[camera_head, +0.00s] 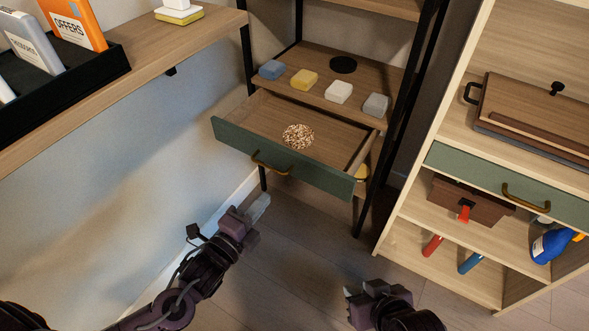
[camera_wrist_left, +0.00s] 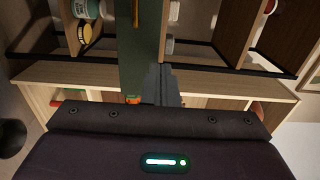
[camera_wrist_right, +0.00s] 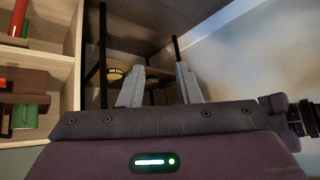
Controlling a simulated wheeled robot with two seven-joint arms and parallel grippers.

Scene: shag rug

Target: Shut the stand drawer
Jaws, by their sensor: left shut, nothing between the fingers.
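The stand drawer (camera_head: 232,136) is pulled out. It has a green front and a brass handle (camera_head: 270,165), and a round speckled thing (camera_head: 298,136) lies inside. My left gripper (camera_head: 260,203) is shut and empty, in front of and below the drawer's front in the head view. In the left wrist view its fingers (camera_wrist_left: 160,72) overlap the green front (camera_wrist_left: 138,62) in the picture; I cannot tell whether they touch it. My right gripper (camera_head: 356,289) is open and empty, low over the floor. Its parted fingers show in the right wrist view (camera_wrist_right: 160,86).
Several coloured blocks (camera_head: 338,92) and a black disc (camera_head: 343,65) sit on the stand's shelf above the drawer. A wooden cabinet (camera_head: 410,215) with a shut green drawer (camera_head: 480,180) stands at right. A desk (camera_head: 190,55) runs along the left wall. The floor between is clear.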

